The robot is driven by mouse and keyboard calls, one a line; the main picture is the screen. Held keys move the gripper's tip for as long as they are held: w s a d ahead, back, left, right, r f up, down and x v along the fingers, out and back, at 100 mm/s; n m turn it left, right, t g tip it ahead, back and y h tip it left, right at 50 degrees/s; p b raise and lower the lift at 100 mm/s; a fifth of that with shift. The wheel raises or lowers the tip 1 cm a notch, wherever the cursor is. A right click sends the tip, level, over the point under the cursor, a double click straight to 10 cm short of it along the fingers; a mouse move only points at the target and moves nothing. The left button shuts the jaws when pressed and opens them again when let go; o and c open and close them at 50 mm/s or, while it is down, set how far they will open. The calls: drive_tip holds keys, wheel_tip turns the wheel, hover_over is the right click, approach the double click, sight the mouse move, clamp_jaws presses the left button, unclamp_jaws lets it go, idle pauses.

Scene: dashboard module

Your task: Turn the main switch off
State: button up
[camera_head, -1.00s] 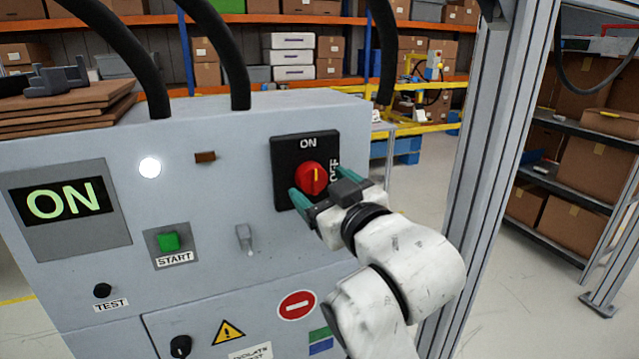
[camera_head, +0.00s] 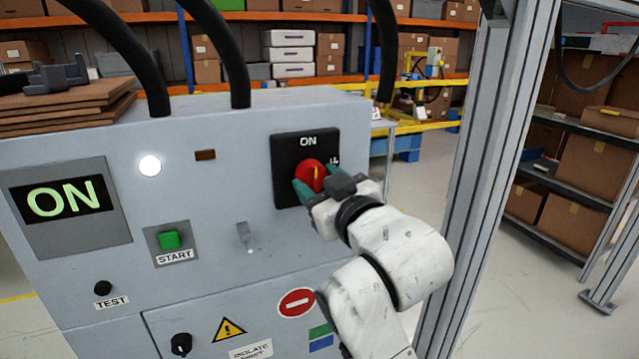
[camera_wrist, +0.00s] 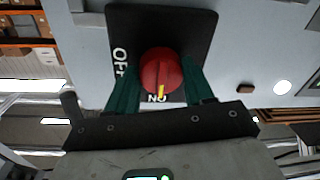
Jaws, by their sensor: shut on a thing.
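The main switch is a red knob (camera_head: 311,172) on a black plate (camera_head: 288,156) at the right of the grey panel. The plate is marked ON at its top and OFF at its right side, where my gripper partly hides the lettering. My gripper (camera_head: 316,180) is shut on the knob, with one green finger on each side. The wrist view shows the knob (camera_wrist: 160,69) between the fingers of my gripper (camera_wrist: 161,82). The display (camera_head: 65,200) at the left reads ON.
A white lamp (camera_head: 150,166) is lit on the panel. A green START button (camera_head: 169,241), a small grey toggle (camera_head: 245,236) and a TEST knob (camera_head: 103,288) are left of my arm. A metal post (camera_head: 480,180) stands close on the right.

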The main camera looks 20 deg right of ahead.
drive_tip(key=shift+c, duration=0.4)
drive_tip(key=shift+m, duration=0.3)
drive_tip(key=m+p, duration=0.1)
drive_tip(key=m, duration=0.2)
drive_tip(key=shift+a+p, duration=0.15)
drive_tip(key=shift+p, duration=0.15)
drive_tip(key=m+p, duration=0.1)
drive_tip(key=m, duration=0.4)
drive_tip(key=shift+a+f+m+t, duration=0.1)
drive_tip(key=shift+m+t, duration=0.2)
drive_tip(key=m, duration=0.4)
drive_tip(key=shift+m+h+b, duration=0.6)
drive_tip(key=shift+m+b, duration=0.35)
drive_tip(key=shift+m, duration=1.75)
